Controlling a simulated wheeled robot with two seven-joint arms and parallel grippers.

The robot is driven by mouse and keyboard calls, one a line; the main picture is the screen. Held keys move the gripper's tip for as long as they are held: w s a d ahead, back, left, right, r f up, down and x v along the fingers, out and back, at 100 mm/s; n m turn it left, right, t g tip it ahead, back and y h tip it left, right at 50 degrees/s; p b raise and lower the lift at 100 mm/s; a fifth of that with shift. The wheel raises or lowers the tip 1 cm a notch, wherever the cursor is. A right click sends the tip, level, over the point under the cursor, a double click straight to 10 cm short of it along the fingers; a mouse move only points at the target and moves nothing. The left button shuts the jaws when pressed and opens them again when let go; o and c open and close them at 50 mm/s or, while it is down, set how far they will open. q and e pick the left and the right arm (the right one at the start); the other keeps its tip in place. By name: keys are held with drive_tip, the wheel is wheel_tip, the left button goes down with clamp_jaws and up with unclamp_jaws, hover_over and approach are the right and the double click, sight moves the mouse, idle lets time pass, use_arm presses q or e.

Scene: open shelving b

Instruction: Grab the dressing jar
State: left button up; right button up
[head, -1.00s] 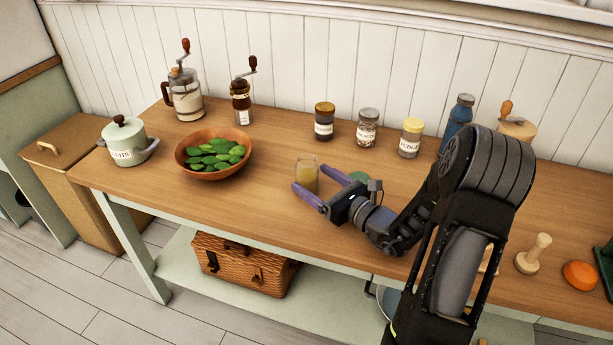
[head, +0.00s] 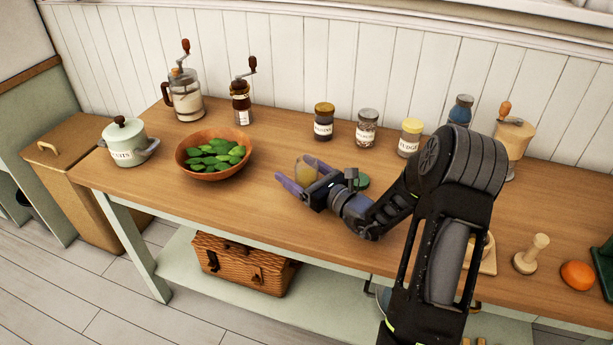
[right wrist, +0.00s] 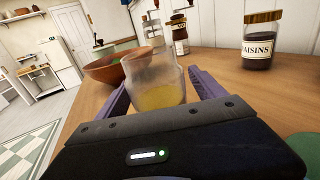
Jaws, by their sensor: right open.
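The dressing jar appears to be the small open glass jar (head: 305,171) with yellow contents, standing upright on the wooden table. It also shows in the right wrist view (right wrist: 157,88), between the two purple fingers. My right gripper (head: 295,169) is open, with one finger on each side of the jar. The wrist view shows a gap at the right finger; contact at the left finger is unclear. The gripper body hides the jar's base in the wrist view. My left gripper is not in view.
A wooden bowl of green leaves (head: 211,157) stands left of the jar. A green disc (head: 361,181) lies close behind my right wrist. The raisins jar (head: 323,122) and other labelled jars (head: 366,127) stand towards the wall. The table's front edge is near my gripper.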

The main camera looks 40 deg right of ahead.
drive_tip(key=shift+c, duration=0.5)
clamp_jaws()
idle(0.7)
drive_tip(key=shift+r, duration=0.1)
